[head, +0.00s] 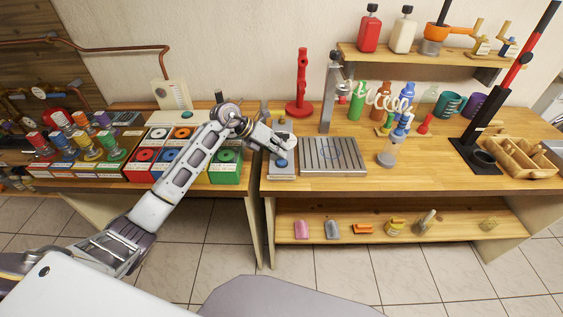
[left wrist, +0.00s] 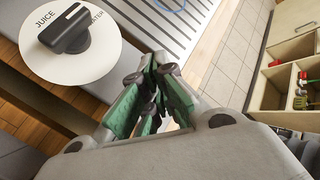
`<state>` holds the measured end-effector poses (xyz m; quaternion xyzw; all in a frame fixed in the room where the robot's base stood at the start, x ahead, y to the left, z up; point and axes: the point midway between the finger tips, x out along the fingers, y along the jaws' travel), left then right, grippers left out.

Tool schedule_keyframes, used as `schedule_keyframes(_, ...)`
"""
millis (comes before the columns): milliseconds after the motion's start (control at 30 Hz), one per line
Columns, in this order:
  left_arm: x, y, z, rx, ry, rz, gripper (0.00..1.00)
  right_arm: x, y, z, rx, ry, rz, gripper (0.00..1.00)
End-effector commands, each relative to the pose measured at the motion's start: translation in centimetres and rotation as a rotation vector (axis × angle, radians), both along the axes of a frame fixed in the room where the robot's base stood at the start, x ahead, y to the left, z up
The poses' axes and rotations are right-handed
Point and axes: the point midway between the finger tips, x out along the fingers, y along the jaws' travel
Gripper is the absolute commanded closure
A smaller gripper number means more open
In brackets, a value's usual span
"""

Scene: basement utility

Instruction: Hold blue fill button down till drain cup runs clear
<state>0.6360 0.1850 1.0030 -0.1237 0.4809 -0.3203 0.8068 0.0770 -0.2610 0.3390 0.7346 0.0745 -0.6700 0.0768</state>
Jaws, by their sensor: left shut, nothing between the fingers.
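The blue fill button (head: 282,163) is on a grey control panel (head: 283,174) at the left end of the right-hand counter. My left gripper (head: 286,149) is shut and empty, with its fingertips just above and behind the button. I cannot tell whether they touch it. The left wrist view shows its green-padded fingers (left wrist: 153,98) together; the button is hidden there. A white dial (left wrist: 65,40) marked JUICE and WATER has a black knob. A slotted drain tray (head: 350,163) with a blue ring lies beside the panel under a metal tap (head: 329,95). No drain cup is clearly identifiable. My right gripper is out of view.
A red stand (head: 300,85) is behind the panel. Bins with coloured rings (head: 225,170) lie left, beneath my left arm. A tall black-and-red device (head: 487,125) and a wooden organizer (head: 525,160) stand at right.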

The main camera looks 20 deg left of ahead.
Motion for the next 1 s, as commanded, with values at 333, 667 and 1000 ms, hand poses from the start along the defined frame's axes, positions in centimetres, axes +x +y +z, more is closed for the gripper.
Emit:
schedule_keyframes(333,0.0,0.01,0.02,0.0,0.0,0.0,1.0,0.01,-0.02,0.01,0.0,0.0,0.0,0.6)
schedule_keyframes(667,0.01,0.0,0.03,0.0,0.0,0.0,1.0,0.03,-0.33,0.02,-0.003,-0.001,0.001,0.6)
schedule_keyframes(1000,0.01,0.0,0.03,0.0,0.0,0.0,1.0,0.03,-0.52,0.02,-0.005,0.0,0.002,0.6)
